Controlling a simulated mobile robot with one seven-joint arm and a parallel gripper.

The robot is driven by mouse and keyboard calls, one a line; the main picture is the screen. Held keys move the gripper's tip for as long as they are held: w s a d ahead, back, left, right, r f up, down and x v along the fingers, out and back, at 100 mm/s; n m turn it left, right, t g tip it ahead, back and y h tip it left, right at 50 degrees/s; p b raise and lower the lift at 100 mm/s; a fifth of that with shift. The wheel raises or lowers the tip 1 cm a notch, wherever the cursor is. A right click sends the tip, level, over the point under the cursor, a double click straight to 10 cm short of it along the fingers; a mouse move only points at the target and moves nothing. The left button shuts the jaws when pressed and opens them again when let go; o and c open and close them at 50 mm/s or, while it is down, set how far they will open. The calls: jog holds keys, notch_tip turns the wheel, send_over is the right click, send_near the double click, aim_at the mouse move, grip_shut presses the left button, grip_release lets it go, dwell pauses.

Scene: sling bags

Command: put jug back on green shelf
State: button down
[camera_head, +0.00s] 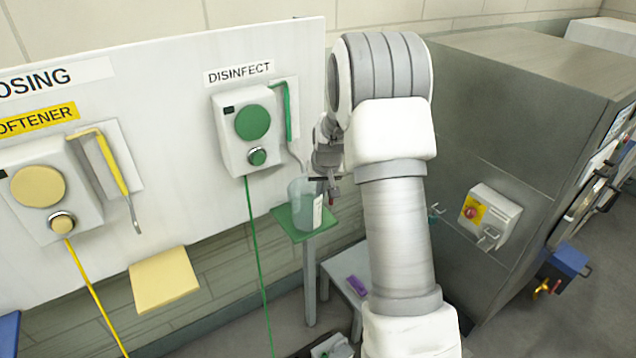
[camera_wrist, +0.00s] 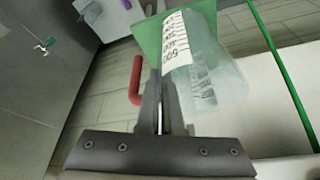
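The jug (camera_head: 304,207) is a clear blue-grey vessel. It appears upright at the green shelf (camera_head: 285,215); I cannot tell whether its base touches the shelf. In the wrist view the jug (camera_wrist: 222,85) shows a white measuring label, right of my fingers, with the green shelf (camera_wrist: 148,40) beyond it. A red curved part (camera_wrist: 135,80), seemingly its handle, shows left of the fingers. My gripper (camera_head: 332,182) is at the jug's right side. In the wrist view its fingers (camera_wrist: 163,100) are close together and appear shut on the jug's handle side; the exact contact is hidden.
A yellow shelf (camera_head: 163,280) is farther left. A steel cabinet (camera_head: 520,110) stands right of my arm.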

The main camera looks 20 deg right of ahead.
jog(key=shift+w+d, duration=0.1)
jog(key=shift+w, duration=0.4)
jog(key=w, duration=0.1)
jog(key=w+f+p, duration=0.1)
jog(key=w, duration=0.1)
jog(key=shift+w+d+f, duration=0.1)
jog(key=shift+d+f, duration=0.15)
jog(key=shift+d, duration=0.05)
jog(key=shift+f, duration=0.15)
jog(key=c, duration=1.1)
grip_release()
